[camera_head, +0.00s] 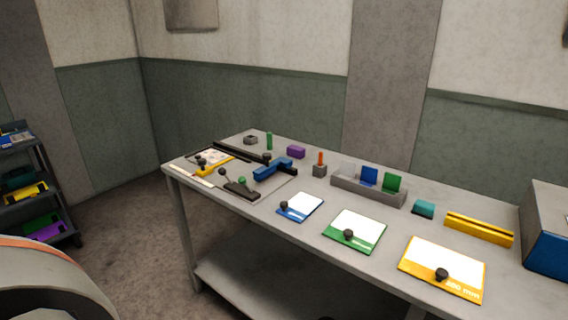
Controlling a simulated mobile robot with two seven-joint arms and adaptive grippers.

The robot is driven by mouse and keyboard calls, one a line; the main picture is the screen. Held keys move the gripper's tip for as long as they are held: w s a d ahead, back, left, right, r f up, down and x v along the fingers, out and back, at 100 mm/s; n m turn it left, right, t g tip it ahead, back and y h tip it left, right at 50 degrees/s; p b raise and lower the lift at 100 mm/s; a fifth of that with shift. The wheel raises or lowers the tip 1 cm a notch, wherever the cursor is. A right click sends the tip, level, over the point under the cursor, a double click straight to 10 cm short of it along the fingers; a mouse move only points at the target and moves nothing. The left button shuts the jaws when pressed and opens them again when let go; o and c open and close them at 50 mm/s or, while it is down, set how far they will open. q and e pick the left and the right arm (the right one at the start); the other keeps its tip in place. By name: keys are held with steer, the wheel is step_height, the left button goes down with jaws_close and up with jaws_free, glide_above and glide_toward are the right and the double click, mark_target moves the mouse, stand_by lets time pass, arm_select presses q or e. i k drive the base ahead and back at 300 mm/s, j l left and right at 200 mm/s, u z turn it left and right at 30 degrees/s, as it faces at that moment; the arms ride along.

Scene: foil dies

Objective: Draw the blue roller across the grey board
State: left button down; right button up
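A blue tool (275,170), which looks like the blue roller, lies at the left part of the table. It rests on or just above a flat grey board (270,188), whose edges are hard to make out against the grey table. Its roller part is too small to tell apart. Neither of my grippers is in view.
The grey table (330,268) also holds a dark tool with a green knob (241,188), a yellow tool (208,170), a grey rack (367,190) with coloured plates, and blue, green (355,232) and yellow (442,268) framed panels. A shelf (40,190) stands at far left.

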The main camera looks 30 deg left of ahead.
mark_target(269, 168)
steer(key=i+j, duration=0.15)
steer(key=j, duration=0.25)
steer(key=i+j, duration=0.1)
steer(key=j, duration=0.3)
steer(key=i+j, duration=0.15)
steer(key=j, duration=0.3)
steer(key=i+j, duration=0.1)
steer(key=j, duration=0.3)
steer(key=i+j+z, duration=0.1)
steer(key=j, duration=0.3)
steer(key=i+j, duration=0.15)
steer(key=j, duration=0.3)
steer(key=i+j, duration=0.1)
steer(key=j, duration=0.3)
steer(key=i+j, duration=0.1)
steer(key=j, duration=0.3)
